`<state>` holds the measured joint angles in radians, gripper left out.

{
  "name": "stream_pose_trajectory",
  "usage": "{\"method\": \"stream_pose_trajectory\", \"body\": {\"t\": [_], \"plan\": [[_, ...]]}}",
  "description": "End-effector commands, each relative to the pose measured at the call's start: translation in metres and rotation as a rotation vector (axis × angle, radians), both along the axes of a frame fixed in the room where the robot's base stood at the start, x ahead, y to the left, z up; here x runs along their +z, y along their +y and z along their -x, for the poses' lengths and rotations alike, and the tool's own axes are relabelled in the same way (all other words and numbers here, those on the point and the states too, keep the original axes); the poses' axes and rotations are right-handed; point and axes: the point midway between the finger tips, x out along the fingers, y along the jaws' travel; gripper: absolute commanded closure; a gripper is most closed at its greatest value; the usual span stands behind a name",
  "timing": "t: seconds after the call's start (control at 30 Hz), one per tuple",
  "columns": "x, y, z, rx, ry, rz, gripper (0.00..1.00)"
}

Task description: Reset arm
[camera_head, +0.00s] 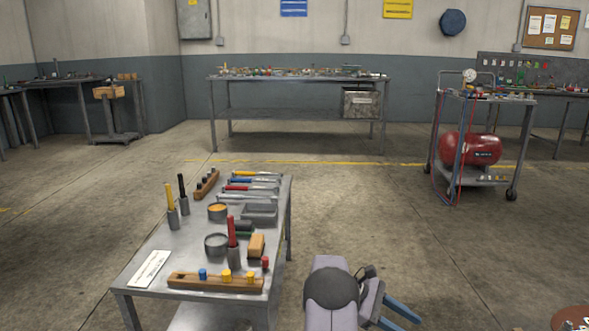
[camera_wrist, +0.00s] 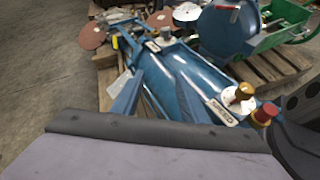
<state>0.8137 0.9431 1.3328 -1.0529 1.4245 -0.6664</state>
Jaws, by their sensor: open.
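My gripper (camera_head: 408,321) shows at the bottom of the head view, right of the steel table (camera_head: 150,268). Its two blue fingers are apart, with nothing seen between them. It is clear of the table, over the floor side. In the wrist view, the dark edge and pale housing of my own arm fill the bottom. Beyond it lies a blue machine (camera_wrist: 190,75) with a brass fitting and a red knob, on a wooden pallet (camera_wrist: 272,68). My blue fingers are hard to tell from the blue machine there.
The steel table holds several tools, cups and wooden blocks, including a peg rack (camera_head: 215,284). A cart with a red tank (camera_head: 470,149) stands at the right. A long workbench (camera_head: 298,108) stands at the back. The concrete floor between is clear.

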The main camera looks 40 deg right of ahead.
Motion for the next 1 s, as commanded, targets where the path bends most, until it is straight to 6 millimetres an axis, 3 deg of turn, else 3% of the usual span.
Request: {"method": "stream_pose_trajectory", "body": {"t": [0.03, 0.2, 0.4, 0.6, 0.7, 1.0], "plan": [[0.020, 0.026, -0.023, 0.024, -0.075, -0.010, 0.60], [0.042, 0.123, -0.079, 0.046, -0.332, -0.065, 0.60], [0.071, 0.252, -0.109, 0.005, -0.607, -0.156, 0.60], [0.096, 0.368, -0.103, -0.097, -0.822, -0.256, 0.60], [0.104, 0.408, -0.093, -0.153, -0.892, -0.295, 0.60], [0.123, 0.489, -0.056, -0.311, -1.031, -0.381, 0.60]]}}
